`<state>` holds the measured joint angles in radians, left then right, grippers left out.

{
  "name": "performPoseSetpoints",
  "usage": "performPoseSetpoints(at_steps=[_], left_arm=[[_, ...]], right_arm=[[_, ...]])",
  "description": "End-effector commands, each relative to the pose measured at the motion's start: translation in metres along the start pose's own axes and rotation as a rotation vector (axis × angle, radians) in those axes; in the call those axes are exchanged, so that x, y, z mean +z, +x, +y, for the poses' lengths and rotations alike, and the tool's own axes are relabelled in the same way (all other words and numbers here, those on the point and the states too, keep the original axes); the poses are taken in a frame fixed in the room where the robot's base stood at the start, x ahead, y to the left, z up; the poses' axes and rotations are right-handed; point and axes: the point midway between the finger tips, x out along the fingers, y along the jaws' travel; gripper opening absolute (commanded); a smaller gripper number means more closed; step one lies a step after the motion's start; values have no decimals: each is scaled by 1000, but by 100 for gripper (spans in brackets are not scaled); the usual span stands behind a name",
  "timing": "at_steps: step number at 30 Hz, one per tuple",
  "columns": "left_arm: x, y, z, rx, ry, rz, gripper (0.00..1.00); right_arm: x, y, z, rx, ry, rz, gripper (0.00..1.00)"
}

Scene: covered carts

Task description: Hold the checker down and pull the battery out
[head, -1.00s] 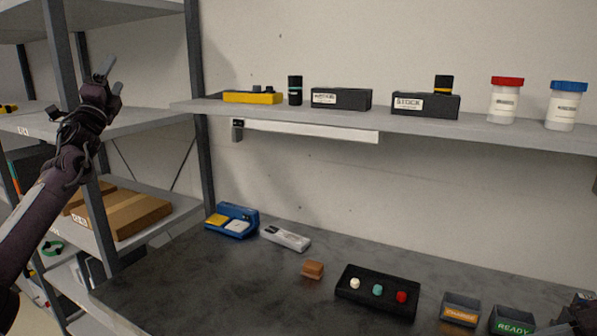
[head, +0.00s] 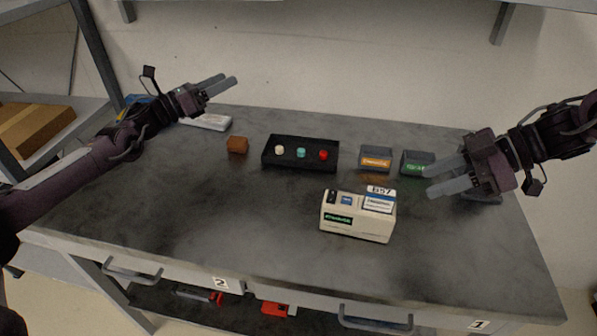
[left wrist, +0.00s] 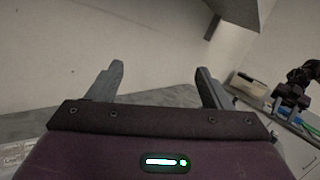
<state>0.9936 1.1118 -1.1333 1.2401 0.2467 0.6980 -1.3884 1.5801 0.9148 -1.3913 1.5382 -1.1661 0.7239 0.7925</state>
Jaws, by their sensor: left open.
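A beige device, apparently the checker (head: 345,228), stands near the front of the bench, right of the middle, with a small green display on its front. A white, blue-striped block tagged B57, apparently the battery (head: 379,200), sits in its right top part; how deep cannot be told. My left gripper (head: 229,80) is open and empty above the back left of the bench, well away from the checker. Its spread fingers also show in the left wrist view (left wrist: 160,70). My right gripper (head: 429,180) has its fingers apart, empty, to the right of the checker and slightly behind it.
Behind the checker are a black tray (head: 270,162) with white, teal and red knobs, an orange-labelled bin (head: 376,165) and a green-labelled bin (head: 411,172). A brown block (head: 237,145) and white device (head: 214,123) lie left. The front left bench is clear.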

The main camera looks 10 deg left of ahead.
Motion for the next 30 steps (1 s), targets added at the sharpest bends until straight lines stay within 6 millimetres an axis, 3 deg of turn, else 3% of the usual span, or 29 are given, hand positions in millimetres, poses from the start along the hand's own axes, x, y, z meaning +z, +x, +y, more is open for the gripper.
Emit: performPoseSetpoints(at_steps=[3, 6, 12, 15, 18, 23, 30], left_arm=[[-52, 22, -46, -156, 48, 92, 73], [-95, 32, -87, -296, 88, 161, 73], [-168, 31, -165, -575, 154, 255, 73], [-193, 23, -194, -686, 172, 279, 73], [-210, 15, -214, -765, 181, 292, 73], [-222, 10, -230, -822, 187, 299, 73], [-234, 29, -252, -829, 187, 298, 73]], right_arm=[[0, 0, 0, 0, 0, 0, 36], [0, 0, 0, 0, 0, 0, 36], [0, 0, 0, 0, 0, 0, 36], [0, 0, 0, 0, 0, 0, 36], [0, 0, 0, 0, 0, 0, 36], [0, 0, 0, 0, 0, 0, 36], [0, 0, 0, 0, 0, 0, 36]])
